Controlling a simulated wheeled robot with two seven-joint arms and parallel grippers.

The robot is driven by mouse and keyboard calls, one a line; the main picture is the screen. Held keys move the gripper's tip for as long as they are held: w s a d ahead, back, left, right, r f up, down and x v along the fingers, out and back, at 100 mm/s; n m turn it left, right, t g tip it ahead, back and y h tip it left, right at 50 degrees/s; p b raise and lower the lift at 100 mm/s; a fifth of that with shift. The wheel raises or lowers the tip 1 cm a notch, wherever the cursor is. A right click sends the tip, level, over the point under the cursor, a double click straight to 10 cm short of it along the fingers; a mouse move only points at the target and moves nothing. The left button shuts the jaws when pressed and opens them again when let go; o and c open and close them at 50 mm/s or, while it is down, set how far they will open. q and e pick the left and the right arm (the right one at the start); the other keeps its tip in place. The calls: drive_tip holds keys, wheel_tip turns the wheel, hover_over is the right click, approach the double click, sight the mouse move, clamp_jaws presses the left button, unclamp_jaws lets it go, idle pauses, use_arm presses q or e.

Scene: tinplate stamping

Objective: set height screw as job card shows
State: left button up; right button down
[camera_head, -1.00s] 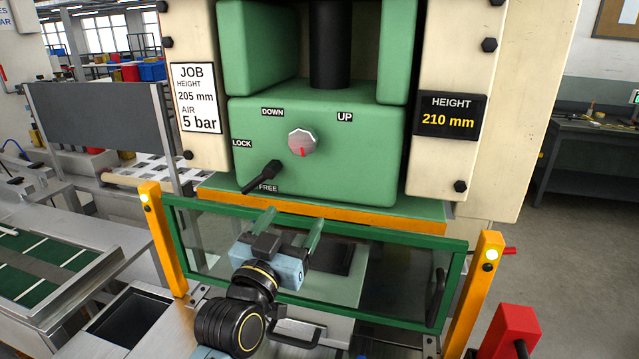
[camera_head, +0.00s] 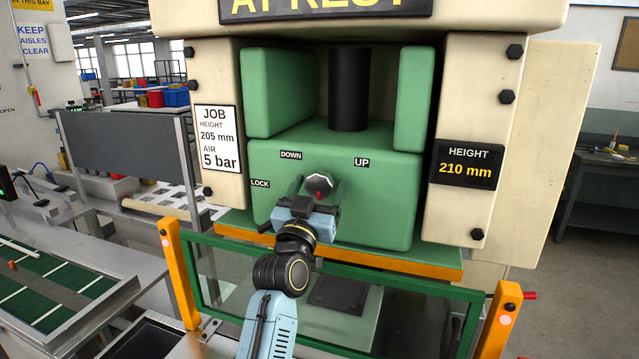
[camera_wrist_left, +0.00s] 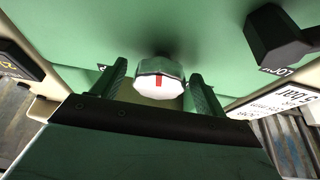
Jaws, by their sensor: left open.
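The height screw knob (camera_head: 319,184), a silver faceted knob with a red mark, sits on the green press ram between the DOWN and UP labels. My left gripper (camera_head: 318,187) is open, with one finger on each side of the knob. In the left wrist view the knob (camera_wrist_left: 159,80) lies between the two fingertips, with small gaps visible. The job card (camera_head: 216,138) reads height 205 mm, air 5 bar. The height display (camera_head: 467,165) reads 210 mm. The lock lever (camera_wrist_left: 276,36) shows in the wrist view beside the LOCK label; in the head view my gripper mostly hides it. My right gripper is out of view.
A sign at the top partly reads AT REST. A conveyor (camera_head: 50,290) lies at left.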

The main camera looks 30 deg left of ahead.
use_arm(q)
drive_tip(key=shift+w+r, duration=0.1)
drive_tip(key=shift+w, duration=0.2)
drive_tip(key=c, duration=1)
drive_tip(key=shift+o, duration=0.2)
drive_tip(key=shift+m+h, duration=0.4)
drive_tip(key=shift+m, duration=0.3)
